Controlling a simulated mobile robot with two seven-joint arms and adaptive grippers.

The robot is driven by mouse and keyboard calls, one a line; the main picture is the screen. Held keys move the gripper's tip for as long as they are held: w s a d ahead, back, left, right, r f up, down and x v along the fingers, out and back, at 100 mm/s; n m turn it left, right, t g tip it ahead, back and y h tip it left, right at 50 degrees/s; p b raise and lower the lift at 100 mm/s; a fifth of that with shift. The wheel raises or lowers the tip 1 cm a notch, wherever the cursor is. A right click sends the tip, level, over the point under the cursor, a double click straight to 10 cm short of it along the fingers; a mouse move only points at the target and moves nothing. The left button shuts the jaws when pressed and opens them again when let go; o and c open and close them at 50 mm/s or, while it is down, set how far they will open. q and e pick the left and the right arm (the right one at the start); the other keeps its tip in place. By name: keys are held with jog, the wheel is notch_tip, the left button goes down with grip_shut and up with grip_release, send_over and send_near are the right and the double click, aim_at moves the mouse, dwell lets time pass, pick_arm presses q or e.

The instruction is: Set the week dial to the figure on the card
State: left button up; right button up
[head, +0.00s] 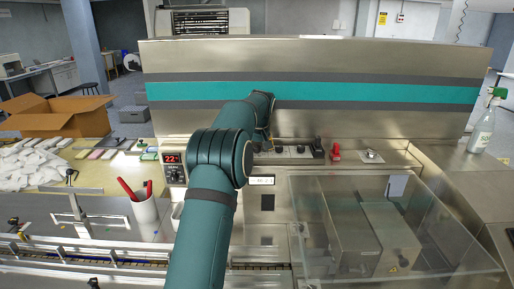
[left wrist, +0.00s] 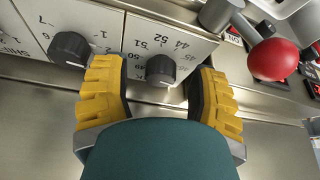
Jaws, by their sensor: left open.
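The week dial (left wrist: 160,70) is a black knob on a pale plate printed with figures such as 44, 45, 50, 51 and 52. My left gripper (left wrist: 158,78) has its yellow fingers apart, one on each side of this knob. I cannot tell whether they touch it, and the pointer setting is not legible. In the head view my left gripper (head: 264,135) is at the row of knobs, mostly hidden behind my arm. A small white label (head: 261,180) lies below the row; its print is too small to read. My right gripper is not in view.
A second black knob (left wrist: 70,48) with low figures is left of the week dial. A red ball-ended lever (left wrist: 273,59) stands close on the right. A clear cover (head: 330,220) is in front, and a red display (head: 172,158) stands left.

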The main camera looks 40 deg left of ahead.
pick_arm(q)
grip_shut()
dwell(0.5)
jog(key=m+h+p, duration=0.1)
jog(key=m+p, duration=0.1)
jog(key=m, duration=0.1)
jog(key=shift+s+r+m+t, duration=0.1)
jog(key=shift+m+t, duration=0.2)
jog(key=shift+t, duration=0.1)
jog(key=shift+m+t+h+p, duration=0.3)
jog(key=shift+m+h+p, duration=0.6)
jog(key=shift+m+p, duration=1)
jog(key=shift+m, duration=0.3)
grip_release()
